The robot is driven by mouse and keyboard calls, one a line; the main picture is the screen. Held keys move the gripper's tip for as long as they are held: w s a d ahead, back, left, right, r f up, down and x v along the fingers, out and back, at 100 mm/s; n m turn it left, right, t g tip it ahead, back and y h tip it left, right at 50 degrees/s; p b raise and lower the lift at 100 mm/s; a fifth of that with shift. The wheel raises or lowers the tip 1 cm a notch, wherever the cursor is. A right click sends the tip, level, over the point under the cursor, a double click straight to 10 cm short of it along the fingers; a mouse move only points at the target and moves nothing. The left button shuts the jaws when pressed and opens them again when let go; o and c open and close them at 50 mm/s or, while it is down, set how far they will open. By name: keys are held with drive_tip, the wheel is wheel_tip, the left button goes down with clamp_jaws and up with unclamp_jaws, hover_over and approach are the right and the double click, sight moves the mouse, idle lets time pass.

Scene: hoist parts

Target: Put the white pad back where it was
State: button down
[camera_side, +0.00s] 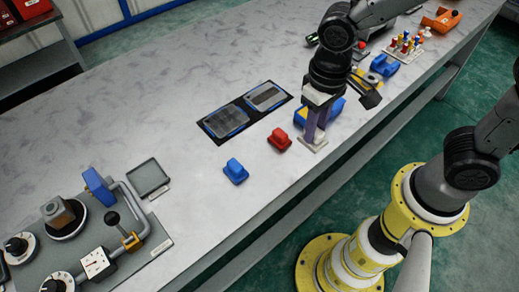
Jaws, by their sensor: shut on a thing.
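The white pad (316,146) is a small flat plate near the table's front edge, directly under my gripper. My gripper (313,137) points down with its purple fingers shut on the pad. The fingers hide part of the pad's top. I cannot tell whether the pad rests on the table or hangs just above it.
A red block (279,140) and a blue block (236,172) stand to the left. A black mat (221,137) with two blue-edged trays lies behind them. A blue-yellow part (334,108) is close behind my gripper. A valve panel (150,246) fills the lower left.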

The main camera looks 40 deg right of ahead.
drive_tip(key=w+a+f, duration=0.1)
drive_tip(key=w+f, duration=0.2)
drive_tip(key=w+a+f, duration=0.2)
drive_tip(key=w+f, duration=0.1)
drive_tip(key=w, duration=0.1)
drive_tip(key=w+a+f, duration=0.2)
drive_tip(key=w, duration=0.1)
drive_tip(key=shift+w+a+f, duration=0.2)
drive_tip(key=shift+w+f, duration=0.1)
drive_tip(key=shift+f, duration=0.1)
drive_tip(key=shift+w+f, duration=0.2)
drive_tip(key=shift+f, duration=1.55)
drive_tip(key=shift+f, duration=0.1)
drive_tip(key=c, duration=0.6)
unclamp_jaws()
